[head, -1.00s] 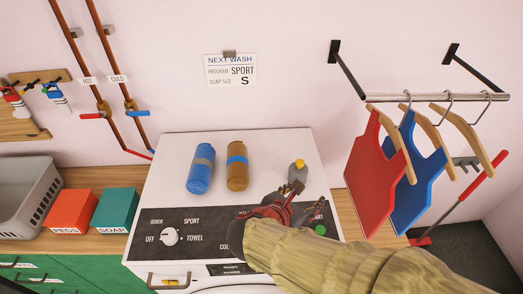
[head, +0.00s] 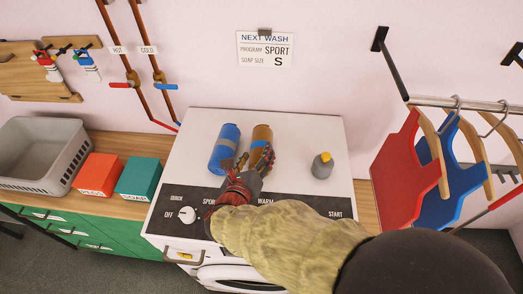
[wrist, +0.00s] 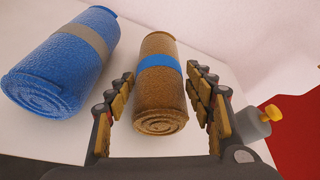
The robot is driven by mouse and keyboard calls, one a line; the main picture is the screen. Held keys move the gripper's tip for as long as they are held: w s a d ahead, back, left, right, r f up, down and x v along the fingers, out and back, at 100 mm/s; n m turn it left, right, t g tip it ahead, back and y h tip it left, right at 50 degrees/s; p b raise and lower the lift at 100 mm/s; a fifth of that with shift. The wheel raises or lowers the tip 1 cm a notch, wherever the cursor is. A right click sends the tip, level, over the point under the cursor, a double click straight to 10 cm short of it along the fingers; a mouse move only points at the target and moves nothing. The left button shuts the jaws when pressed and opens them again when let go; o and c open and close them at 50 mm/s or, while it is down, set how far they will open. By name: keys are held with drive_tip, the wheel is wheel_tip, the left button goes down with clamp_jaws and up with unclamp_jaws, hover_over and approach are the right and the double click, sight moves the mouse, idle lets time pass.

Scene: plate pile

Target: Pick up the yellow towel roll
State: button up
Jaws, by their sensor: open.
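The towel roll between my fingers is brownish yellow with a blue band. It lies on top of the white washing machine, and in the head view its far part (head: 262,133) shows beyond my gripper (head: 250,163). In the wrist view the roll (wrist: 160,105) lies between the two open rows of fingers of my gripper (wrist: 167,110), with a gap visible on each side. Its spiral end faces the camera. A blue towel roll with a grey band (head: 224,148) lies close to its left.
A grey bottle with a yellow cap (head: 322,168) stands right of the rolls. The washer top (head: 300,130) is otherwise clear. Red pegs (head: 97,173) and teal soap (head: 139,178) boxes and a grey basket (head: 75,150) stand left.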

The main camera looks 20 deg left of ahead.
sight(261, 145)
drive_tip(key=shift+b+x, duration=0.6)
drive_tip(key=shift+x, duration=2.75)
drive_tip(key=c, duration=0.9)
